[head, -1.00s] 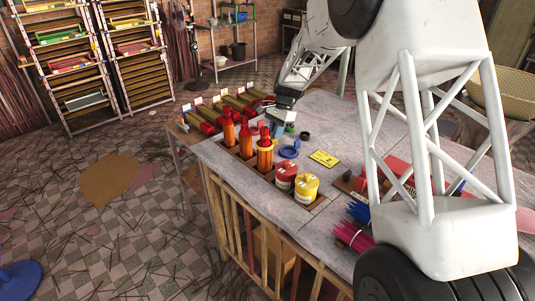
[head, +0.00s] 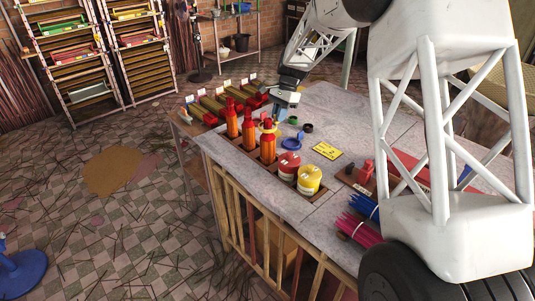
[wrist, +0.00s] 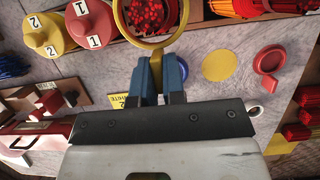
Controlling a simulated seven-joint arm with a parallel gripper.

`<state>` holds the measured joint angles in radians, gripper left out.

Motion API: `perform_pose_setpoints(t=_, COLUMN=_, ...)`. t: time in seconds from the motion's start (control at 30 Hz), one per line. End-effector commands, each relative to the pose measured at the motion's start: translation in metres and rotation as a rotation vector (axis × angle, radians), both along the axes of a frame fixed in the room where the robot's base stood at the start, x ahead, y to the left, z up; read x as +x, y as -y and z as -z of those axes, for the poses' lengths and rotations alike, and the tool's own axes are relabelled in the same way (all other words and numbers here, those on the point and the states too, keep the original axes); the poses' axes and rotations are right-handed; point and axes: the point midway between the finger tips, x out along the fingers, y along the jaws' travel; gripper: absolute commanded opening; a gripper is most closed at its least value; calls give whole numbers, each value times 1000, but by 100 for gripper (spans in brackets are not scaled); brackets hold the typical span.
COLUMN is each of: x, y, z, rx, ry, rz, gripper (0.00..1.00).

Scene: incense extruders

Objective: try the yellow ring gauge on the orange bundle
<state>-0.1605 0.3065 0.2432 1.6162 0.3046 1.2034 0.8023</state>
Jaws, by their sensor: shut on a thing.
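The yellow ring gauge (wrist: 172,40) is held in my gripper (wrist: 158,72), between its blue fingertips in the wrist view. Through the ring I see the red tips of a bundle (wrist: 148,14). In the head view, the gripper (head: 277,113) is at the top of the nearest upright orange bundle (head: 267,146), and the yellow ring shows at that bundle's red upper end. I cannot tell exactly how far down around the bundle the ring sits. The ring's far edge is cut off in the wrist view.
Two more orange bundles (head: 249,135) stand in the same row. A red canister (head: 289,165) and a yellow canister (head: 309,180) stand in front. A blue ring (head: 291,145), a dark ring (head: 307,128) and a yellow card (head: 327,152) lie on the grey tabletop (head: 330,110).

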Motion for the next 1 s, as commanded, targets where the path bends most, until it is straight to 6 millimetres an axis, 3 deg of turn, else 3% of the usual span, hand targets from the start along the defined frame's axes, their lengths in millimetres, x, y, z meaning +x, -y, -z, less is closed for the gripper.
perform_pose_setpoints(t=1.0, x=0, y=0, z=-43, rx=-1, ry=0, rz=1, gripper=0)
